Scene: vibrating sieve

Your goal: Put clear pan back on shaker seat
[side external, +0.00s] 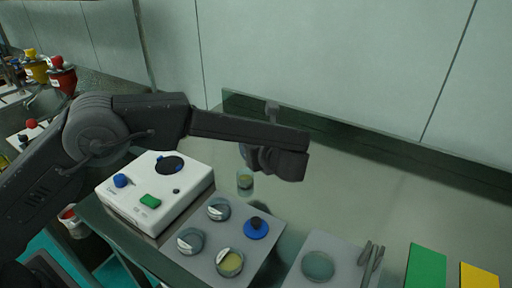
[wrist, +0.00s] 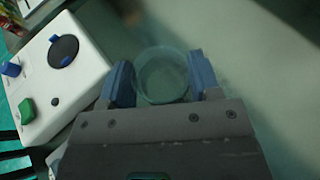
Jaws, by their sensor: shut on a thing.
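The clear pan (wrist: 162,80) is a round see-through dish between the two blue fingertips of my gripper (wrist: 162,82) in the wrist view. My gripper is shut on it. In the side view my gripper (side external: 246,157) is right of the white shaker, and a small clear cylinder (side external: 245,182) shows just below the fingers; I cannot tell whether it is the held pan. The shaker seat is a black disc (side external: 170,165) on top of the white shaker (side external: 146,203). The seat (wrist: 63,50) is bare and left of the held pan in the wrist view.
The shaker has a blue knob (side external: 120,180) and a green button (side external: 150,201). Another dish (side external: 318,266), green card (side external: 426,267) and yellow card (side external: 478,277) lie right.

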